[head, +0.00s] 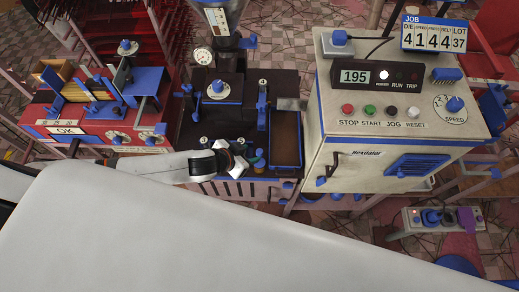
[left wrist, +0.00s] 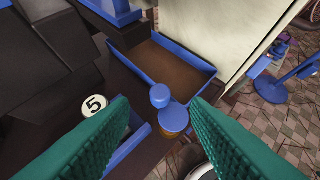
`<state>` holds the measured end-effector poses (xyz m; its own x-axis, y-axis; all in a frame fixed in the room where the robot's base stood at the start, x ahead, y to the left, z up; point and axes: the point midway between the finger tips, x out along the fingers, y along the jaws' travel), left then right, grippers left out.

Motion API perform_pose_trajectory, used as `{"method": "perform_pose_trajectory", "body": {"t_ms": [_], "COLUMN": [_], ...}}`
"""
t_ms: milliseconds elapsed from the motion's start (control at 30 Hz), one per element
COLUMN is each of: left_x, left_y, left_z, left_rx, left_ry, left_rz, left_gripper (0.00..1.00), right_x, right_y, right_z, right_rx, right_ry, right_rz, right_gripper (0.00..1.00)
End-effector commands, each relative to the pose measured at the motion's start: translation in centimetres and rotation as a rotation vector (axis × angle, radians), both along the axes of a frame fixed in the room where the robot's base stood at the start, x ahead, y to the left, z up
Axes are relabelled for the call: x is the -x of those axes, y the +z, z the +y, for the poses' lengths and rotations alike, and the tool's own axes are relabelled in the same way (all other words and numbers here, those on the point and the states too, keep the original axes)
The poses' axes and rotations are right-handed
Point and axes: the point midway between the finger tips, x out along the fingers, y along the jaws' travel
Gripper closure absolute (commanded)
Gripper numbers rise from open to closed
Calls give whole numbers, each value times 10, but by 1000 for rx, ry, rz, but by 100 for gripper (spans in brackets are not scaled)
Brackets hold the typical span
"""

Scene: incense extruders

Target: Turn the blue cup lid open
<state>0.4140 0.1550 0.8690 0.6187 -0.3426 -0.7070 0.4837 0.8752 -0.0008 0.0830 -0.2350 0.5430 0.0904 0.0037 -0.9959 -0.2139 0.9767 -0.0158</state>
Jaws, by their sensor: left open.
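A small blue cup lid (left wrist: 173,117) with a round blue knob (left wrist: 159,95) shows between my fingers in the left wrist view. An amber-brown cup body shows just under it. My left gripper (left wrist: 161,104) is open, with one green ribbed finger on each side of the lid and visible gaps between. My right gripper is not in view.
A blue-rimmed brown tray (left wrist: 200,68) lies just beyond the lid. A round "5" tag (left wrist: 95,106) is at left. A cream control cabinet (head: 395,125) stands to the right, a red bench (head: 70,125) to the left.

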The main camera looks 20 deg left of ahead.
Motion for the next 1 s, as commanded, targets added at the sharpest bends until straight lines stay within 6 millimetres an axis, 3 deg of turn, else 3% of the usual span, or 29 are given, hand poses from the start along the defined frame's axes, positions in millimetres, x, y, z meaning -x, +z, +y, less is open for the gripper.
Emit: {"method": "perform_pose_trajectory", "body": {"t_ms": [333, 767, 867, 1000], "left_x": [-36, -43, -43, -43], "left_y": [-41, -49, -49, -49], "left_z": [-21, -24, -24, -24], "left_rx": [-1, -1, -1, -1], "left_ry": [-1, -1, -1, -1], "left_rz": [0, 0, 0, 0], "left_gripper": [57, 57, 69, 91], "right_x": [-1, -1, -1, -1], "right_y": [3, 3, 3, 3], "right_z": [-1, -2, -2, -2], "right_rx": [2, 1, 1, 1], "right_ry": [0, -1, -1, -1], "right_rz": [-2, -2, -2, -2], "right_gripper": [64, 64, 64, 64]}}
